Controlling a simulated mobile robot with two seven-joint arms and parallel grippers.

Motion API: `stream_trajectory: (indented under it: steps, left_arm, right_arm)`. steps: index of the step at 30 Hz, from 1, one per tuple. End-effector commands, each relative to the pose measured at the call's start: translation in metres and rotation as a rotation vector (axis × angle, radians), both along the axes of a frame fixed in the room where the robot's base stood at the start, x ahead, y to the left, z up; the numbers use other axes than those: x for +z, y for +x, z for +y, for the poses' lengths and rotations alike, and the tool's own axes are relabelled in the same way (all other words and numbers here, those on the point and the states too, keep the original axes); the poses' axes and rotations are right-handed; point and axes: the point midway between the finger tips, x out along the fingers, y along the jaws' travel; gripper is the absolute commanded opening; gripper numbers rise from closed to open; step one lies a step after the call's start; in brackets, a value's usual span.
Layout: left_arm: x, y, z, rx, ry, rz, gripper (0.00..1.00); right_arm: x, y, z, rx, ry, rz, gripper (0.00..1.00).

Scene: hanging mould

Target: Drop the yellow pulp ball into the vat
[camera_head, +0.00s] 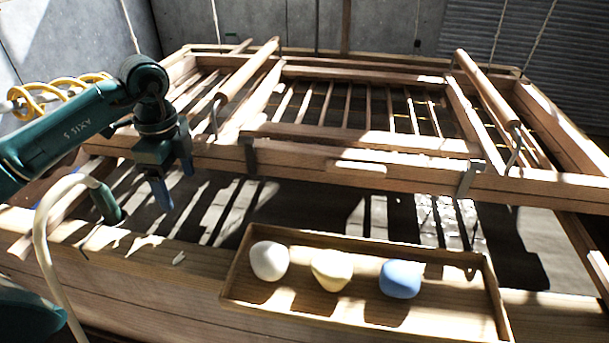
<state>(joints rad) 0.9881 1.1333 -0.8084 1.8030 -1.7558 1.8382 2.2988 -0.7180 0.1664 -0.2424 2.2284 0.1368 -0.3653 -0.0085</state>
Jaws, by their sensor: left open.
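The yellow pulp ball (332,270) is pale yellow and sits in the middle of a shallow wooden tray (372,242), between a white ball (269,261) and a blue ball (401,279). The tray rests on the front rim of the wooden vat (150,270). The vat's inside shows dark grey with bright strips of light. My left gripper (176,196) is open and empty, pointing down over the vat's left part, to the left of the tray and apart from the balls.
A slatted wooden mould frame (365,145) hangs on cords above the vat, behind the tray. A pale hose (42,235) with a green nozzle (106,203) curves over the vat's front left rim. Grey walls stand behind.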

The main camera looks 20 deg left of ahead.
Motion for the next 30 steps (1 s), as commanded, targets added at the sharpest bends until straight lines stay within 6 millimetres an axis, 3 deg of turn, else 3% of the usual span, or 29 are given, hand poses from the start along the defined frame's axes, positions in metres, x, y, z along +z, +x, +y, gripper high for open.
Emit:
stream_trajectory:
  steps: [8,14,21,30]
  left_arm:
    - [0.008,0.001,0.0,0.0,-0.001,-0.002,0.78]
    - [0.046,0.001,-0.001,-0.001,-0.001,-0.005,0.78]
    - [0.104,0.001,0.0,0.001,0.001,-0.004,0.78]
    - [0.132,0.0,0.0,0.0,0.0,0.0,0.78]
  right_arm:
    - [0.001,0.001,0.0,0.0,-0.001,0.0,0.36]
    - [0.002,0.001,0.001,0.002,0.0,0.011,0.36]
    - [0.007,0.001,0.004,0.014,-0.012,0.047,0.36]
    - [0.015,0.003,0.003,0.022,-0.048,0.04,0.36]
